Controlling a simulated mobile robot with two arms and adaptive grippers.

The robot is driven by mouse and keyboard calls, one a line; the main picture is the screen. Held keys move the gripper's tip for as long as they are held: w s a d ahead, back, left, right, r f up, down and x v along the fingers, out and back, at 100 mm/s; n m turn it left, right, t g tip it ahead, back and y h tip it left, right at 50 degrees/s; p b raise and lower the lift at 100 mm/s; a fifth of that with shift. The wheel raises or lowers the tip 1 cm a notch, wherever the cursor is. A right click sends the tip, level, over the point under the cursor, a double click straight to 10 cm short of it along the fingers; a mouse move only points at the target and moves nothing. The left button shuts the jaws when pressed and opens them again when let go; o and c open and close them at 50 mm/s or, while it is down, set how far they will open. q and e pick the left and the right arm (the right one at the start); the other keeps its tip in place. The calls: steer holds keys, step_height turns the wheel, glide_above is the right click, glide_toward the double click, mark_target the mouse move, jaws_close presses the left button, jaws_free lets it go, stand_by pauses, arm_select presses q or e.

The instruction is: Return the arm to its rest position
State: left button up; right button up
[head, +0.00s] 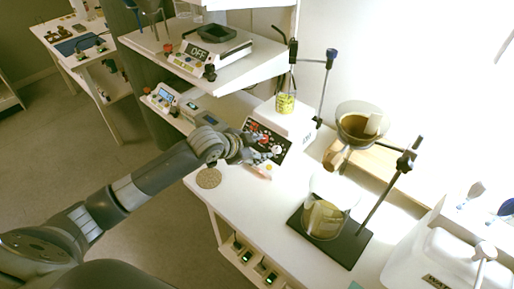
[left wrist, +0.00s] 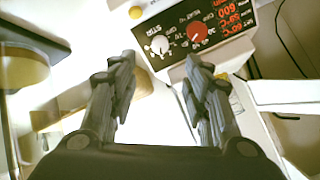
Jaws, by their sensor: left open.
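My left arm comes in from the left in the head view and reaches over the white table (head: 232,198). My left gripper (head: 262,152) is at its end, in front of the hotplate's black control panel. In the left wrist view my left gripper (left wrist: 160,65) has its two fingers apart, with nothing between them. The hotplate panel (left wrist: 205,35) lies beyond the fingertips, with a red knob and a white knob. I cannot tell from these frames whether the fingers touch anything. My right gripper is in neither view.
A beaker with yellow contents (head: 285,104) stands on the hotplate. A round cork-like mat (head: 209,178) lies by the table's left edge. Shelves with scales (head: 205,55) stand behind; open floor lies left.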

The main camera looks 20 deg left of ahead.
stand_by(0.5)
arm_select(q)
steer(key=s+d+f+n+g+y, duration=0.1)
steer(key=s+d+f+n+g, duration=0.2)
steer(key=s, duration=0.8)
steer(key=s+d+f+n, duration=0.1)
steer(key=s+d+f, duration=0.3)
steer(key=s, duration=0.6)
steer(key=s+a+f+n+g+y, duration=0.1)
steer(key=s+a+n, duration=0.15)
steer(key=s, duration=0.35)
steer(key=s+a+f+n+g+y, duration=0.1)
steer(key=s+a+n+g, duration=0.15)
steer(key=s, duration=0.45)
step_height(320, 180, down, 24)
steer(key=f+m, duration=0.1)
steer(key=s+a+f+g, duration=0.1)
steer(key=s+a+f, duration=0.2)
steer(key=s+f, duration=1.3)
steer(key=shift+s+f+g, duration=0.35)
steer(key=shift+s+f, duration=0.05)
steer(key=shift+s, duration=0.55)
